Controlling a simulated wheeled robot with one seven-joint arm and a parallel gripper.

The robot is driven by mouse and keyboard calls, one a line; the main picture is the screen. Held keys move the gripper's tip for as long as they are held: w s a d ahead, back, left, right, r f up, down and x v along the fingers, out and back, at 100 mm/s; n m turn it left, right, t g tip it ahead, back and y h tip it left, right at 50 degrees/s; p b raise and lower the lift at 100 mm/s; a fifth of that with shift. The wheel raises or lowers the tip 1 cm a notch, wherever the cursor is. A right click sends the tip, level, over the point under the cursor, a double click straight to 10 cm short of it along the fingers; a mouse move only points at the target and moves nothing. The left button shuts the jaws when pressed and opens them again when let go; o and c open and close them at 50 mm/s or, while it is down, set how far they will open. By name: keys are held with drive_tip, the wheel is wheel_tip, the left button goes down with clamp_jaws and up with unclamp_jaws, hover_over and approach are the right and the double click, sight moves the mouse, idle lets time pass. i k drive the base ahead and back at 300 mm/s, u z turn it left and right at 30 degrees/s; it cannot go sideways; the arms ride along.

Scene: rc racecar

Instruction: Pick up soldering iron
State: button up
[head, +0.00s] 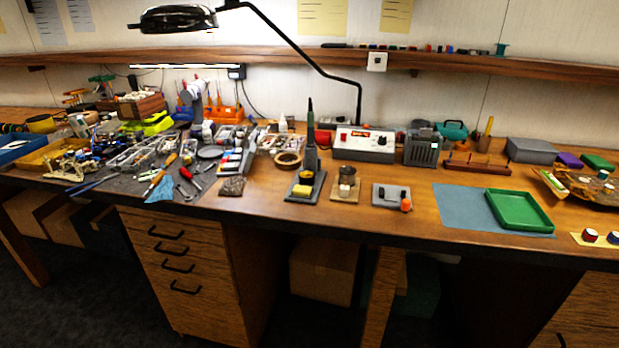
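The soldering iron (310,122) stands upright in its stand near the middle of the workbench. It has a dark, slim handle pointing up; its lower part is hidden in the stand. The stand (316,187) has a dark base with a yellow sponge (302,190) at its front left. My gripper is not in view, so its distance from the iron and its state do not show.
A grey soldering station (362,146) stands behind right of the iron. A small pot on a wooden block (346,189) is close at its right. A lamp arm (300,50) hangs above. Cluttered tools lie left. A green tray (548,222) sits on a blue mat at right.

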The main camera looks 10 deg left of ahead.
sight(311, 143)
drive_tip(key=k, duration=0.55)
drive_tip(key=u, duration=0.7)
drive_tip(key=i, duration=1.45)
drive_tip(key=z, duration=0.35)
